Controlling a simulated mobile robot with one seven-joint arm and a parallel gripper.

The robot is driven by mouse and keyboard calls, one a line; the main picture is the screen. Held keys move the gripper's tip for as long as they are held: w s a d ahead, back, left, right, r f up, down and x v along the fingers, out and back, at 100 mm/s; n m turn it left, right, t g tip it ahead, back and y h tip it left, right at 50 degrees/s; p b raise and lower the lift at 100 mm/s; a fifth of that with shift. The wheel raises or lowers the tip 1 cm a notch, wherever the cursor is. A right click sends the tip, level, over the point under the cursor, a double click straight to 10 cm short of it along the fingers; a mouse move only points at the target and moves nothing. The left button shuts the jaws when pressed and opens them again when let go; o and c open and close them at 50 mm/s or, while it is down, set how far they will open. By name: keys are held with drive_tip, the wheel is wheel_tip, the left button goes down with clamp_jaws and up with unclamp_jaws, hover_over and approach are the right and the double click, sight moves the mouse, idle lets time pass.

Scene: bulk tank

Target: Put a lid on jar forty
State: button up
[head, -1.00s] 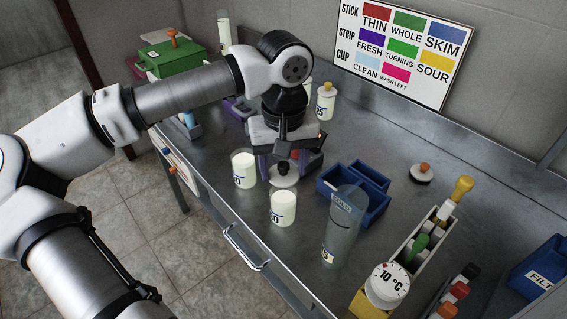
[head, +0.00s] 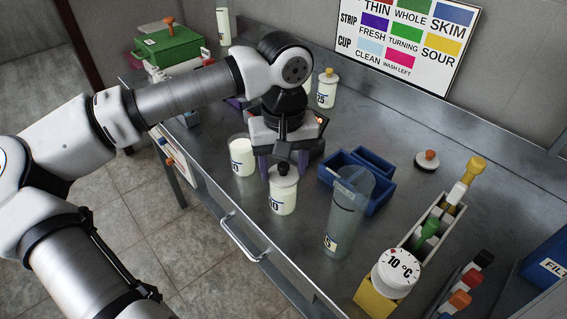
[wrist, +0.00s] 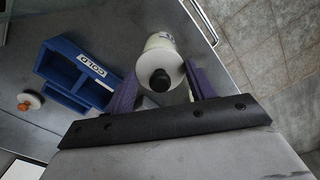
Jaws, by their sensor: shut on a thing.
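The jar (head: 284,196), a white-filled container with a blue mark whose last digit reads 0, stands upright near the table's front edge. Its first digit is not clear. A pale lid with a black knob (head: 283,170) is at the jar's mouth, and I cannot tell whether it is fully seated. My gripper (head: 284,166) is shut on this lid, pointing down from above. In the wrist view the purple fingers of my gripper (wrist: 162,88) flank the lid's black knob (wrist: 160,81), with the jar (wrist: 159,42) beyond it.
An open jar (head: 242,158) stands close on the left. A tall clear cylinder (head: 345,225) and a blue bin (head: 378,199) stand close on the right. An orange-knobbed lid (head: 427,161) lies farther right.

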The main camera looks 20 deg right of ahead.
drive_tip(key=o, duration=1)
wheel_tip(320, 180, up, 14)
drive_tip(key=shift+f+b, duration=0.1)
drive_tip(key=shift+b, duration=0.55)
